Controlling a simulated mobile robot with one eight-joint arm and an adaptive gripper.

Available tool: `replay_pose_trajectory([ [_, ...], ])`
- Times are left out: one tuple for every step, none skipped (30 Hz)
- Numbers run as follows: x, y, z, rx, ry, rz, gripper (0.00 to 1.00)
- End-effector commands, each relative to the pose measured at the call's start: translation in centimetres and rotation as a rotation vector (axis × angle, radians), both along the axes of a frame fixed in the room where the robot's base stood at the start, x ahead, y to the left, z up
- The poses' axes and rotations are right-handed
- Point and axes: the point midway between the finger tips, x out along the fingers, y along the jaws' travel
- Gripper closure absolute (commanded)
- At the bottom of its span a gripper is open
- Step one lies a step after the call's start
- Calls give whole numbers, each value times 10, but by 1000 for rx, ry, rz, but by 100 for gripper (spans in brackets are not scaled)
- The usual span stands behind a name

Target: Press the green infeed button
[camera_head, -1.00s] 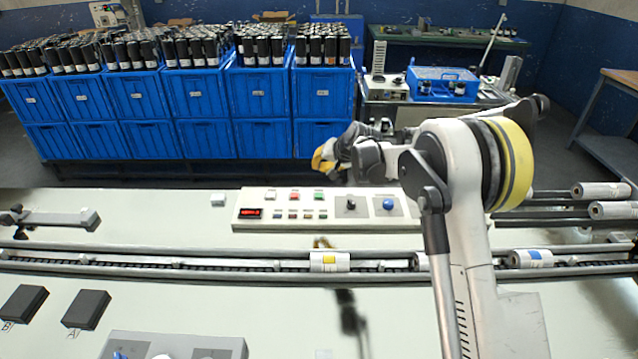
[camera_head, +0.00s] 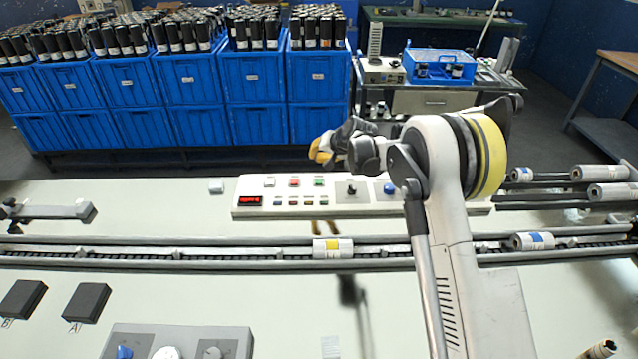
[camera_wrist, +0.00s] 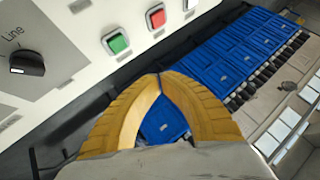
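The green button (camera_head: 319,181) is on the top row of the white control panel (camera_head: 243,213), right of a red button (camera_head: 294,181). In the wrist view the green button (camera_wrist: 117,43) is fully visible, square with a pale frame. My gripper (camera_head: 318,150) shows yellow fingertips just above the panel's top edge in the head view. In the wrist view my gripper (camera_wrist: 160,76) has its two yellow fingertips together, with nothing seen held between them. The tips appear below and to the right of the green button, and I see no contact with it.
A black "Line" knob (camera_wrist: 27,63) is on the panel left of the green button. A blue knob (camera_head: 389,188) is on its right part. A conveyor (camera_head: 200,254) carries wrapped rolls in front of the panel. Blue crates (camera_head: 257,105) stand behind.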

Motion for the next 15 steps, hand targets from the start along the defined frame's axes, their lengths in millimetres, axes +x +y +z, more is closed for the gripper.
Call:
replay_pose_trajectory([
  [0,0,-9,0,0,0,100],
  [0,0,-13,0,0,0,100],
  [0,0,-19,0,0,0,100],
  [0,0,-23,0,0,0,100],
  [0,0,-28,0,0,0,100],
  [0,0,-34,0,0,0,100],
  [0,0,-38,0,0,0,100],
  [0,0,-43,0,0,0,100],
  [0,0,-49,0,0,0,100],
  [0,0,-53,0,0,0,100],
  [0,0,-57,0,0,0,100],
  [0,0,-61,0,0,0,100],
  [0,0,-64,0,0,0,100],
  [0,0,-66,0,0,0,100],
  [0,0,-68,0,0,0,100],
])
